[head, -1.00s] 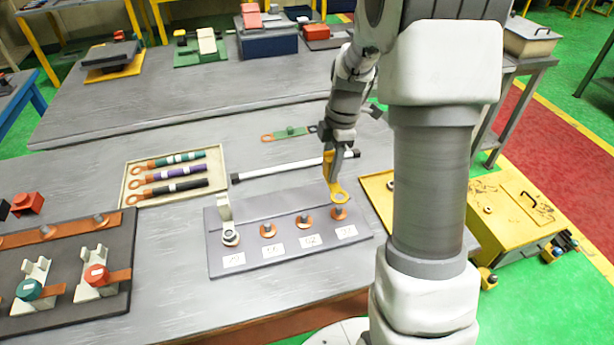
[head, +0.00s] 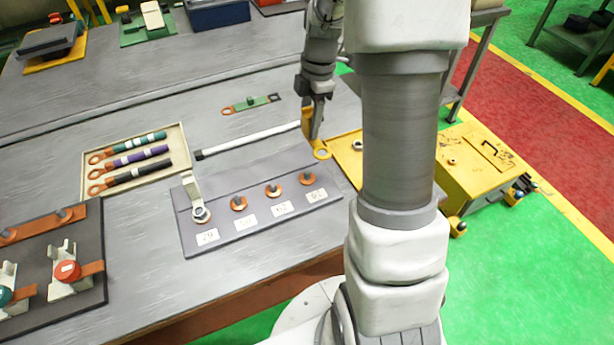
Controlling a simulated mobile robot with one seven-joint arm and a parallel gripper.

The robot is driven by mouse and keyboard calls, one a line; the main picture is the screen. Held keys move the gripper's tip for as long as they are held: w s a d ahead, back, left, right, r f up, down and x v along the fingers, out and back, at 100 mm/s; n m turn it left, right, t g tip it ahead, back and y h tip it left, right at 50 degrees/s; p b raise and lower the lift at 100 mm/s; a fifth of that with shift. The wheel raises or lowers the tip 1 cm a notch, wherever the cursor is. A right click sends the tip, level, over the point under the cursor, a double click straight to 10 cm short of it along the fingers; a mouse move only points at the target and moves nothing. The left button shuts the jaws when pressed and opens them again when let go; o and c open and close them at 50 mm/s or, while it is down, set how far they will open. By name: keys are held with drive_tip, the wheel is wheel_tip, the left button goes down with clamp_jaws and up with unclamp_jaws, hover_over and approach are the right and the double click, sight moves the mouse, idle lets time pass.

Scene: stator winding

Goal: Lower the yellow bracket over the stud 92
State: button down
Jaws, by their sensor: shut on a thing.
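The yellow bracket (head: 322,152) hangs from my gripper (head: 316,106), its ring end down. My gripper is shut on its upper part. In the head view the ring appears behind and to the right of the rightmost stud (head: 306,178), near the grey board's right back corner; its height is hard to judge. The grey board (head: 250,225) carries a row of studs with number labels. The rightmost label (head: 317,196) seems to read 92 but is small. The two middle studs (head: 239,203) (head: 273,190) have copper rings; a white bracket (head: 192,190) stands at the leftmost stud.
A white rod (head: 250,140) lies behind the board. A tray (head: 85,195) of cables is to the left, and a green-and-copper strip (head: 250,105) lies further back. A yellow cart (head: 480,165) stands right of the table. A dark fixture board (head: 85,235) is at front left.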

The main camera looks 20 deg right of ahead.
drive_tip(key=shift+w+a+f, duration=0.35)
drive_tip(key=shift+w+f, duration=0.2)
drive_tip(key=shift+f, duration=0.7)
drive_tip(key=shift+w+a+f, duration=0.4)
drive_tip(key=shift+w+f, duration=0.1)
drive_tip(key=shift+f, duration=0.8)
drive_tip(key=shift+w+a+f, duration=0.35)
drive_tip(key=shift+w+f, duration=0.2)
drive_tip(key=shift+f, duration=0.7)
drive_tip(key=shift+f+b, duration=0.45)
drive_tip(key=shift+f, duration=0.1)
drive_tip(key=shift+f+b, duration=0.2)
drive_tip(key=shift+b, duration=0.3)
drive_tip(key=shift+f+b, duration=0.3)
drive_tip(key=shift+f, duration=0.1)
drive_tip(key=shift+f+b, duration=0.55)
drive_tip(key=shift+c, duration=1.4)
unclamp_jaws()
